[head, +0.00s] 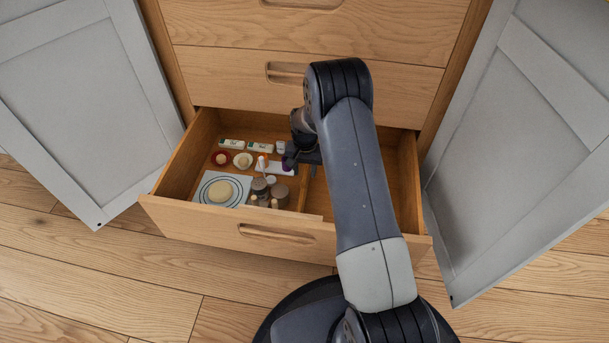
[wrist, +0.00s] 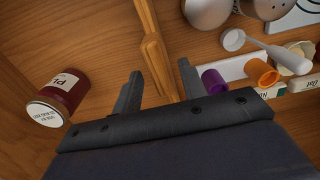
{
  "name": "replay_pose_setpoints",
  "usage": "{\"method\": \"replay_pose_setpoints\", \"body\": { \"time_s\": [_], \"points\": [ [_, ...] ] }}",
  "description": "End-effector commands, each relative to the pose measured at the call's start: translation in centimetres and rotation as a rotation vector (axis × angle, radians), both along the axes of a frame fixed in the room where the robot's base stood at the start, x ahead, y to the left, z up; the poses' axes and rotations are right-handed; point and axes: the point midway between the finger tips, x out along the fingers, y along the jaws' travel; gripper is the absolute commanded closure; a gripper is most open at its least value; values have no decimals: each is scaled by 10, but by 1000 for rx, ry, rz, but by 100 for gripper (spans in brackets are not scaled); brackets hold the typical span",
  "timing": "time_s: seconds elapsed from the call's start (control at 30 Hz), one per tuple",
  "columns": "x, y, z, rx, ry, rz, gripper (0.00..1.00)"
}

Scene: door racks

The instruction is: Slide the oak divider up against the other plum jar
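The oak divider (head: 305,188) stands in the open drawer, running front to back just right of the small items. In the wrist view the divider (wrist: 155,52) runs between the fingers of my gripper (wrist: 158,78), with a visible gap on both sides. My gripper is open. The jar is hidden behind my arm in the head view. No second plum jar is identifiable.
The drawer (head: 185,213) holds a white board with a round item (head: 220,191), grey-brown pots (head: 270,190), an orange cylinder (wrist: 262,72) and a purple cylinder (wrist: 213,80) on the divider's other side. Grey doors (head: 75,95) stand open on both sides. My arm covers much of the drawer's right part.

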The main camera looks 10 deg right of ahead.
Motion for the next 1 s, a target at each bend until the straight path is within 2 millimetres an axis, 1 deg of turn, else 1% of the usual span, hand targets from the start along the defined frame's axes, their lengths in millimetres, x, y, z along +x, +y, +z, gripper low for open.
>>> {"method": "replay_pose_setpoints", "body": {
  "time_s": [0.03, 0.2, 0.5, 0.9, 1.0],
  "points": [
    [0, 0, -9, 0, 0, 0, 60],
    [0, 0, -19, 0, 0, 0, 60],
    [0, 0, -19, 0, 0, 0, 61],
    [0, 0, -19, 0, -1, 0, 94],
    [0, 0, -19, 0, -1, 0, 100]
  ]
}}
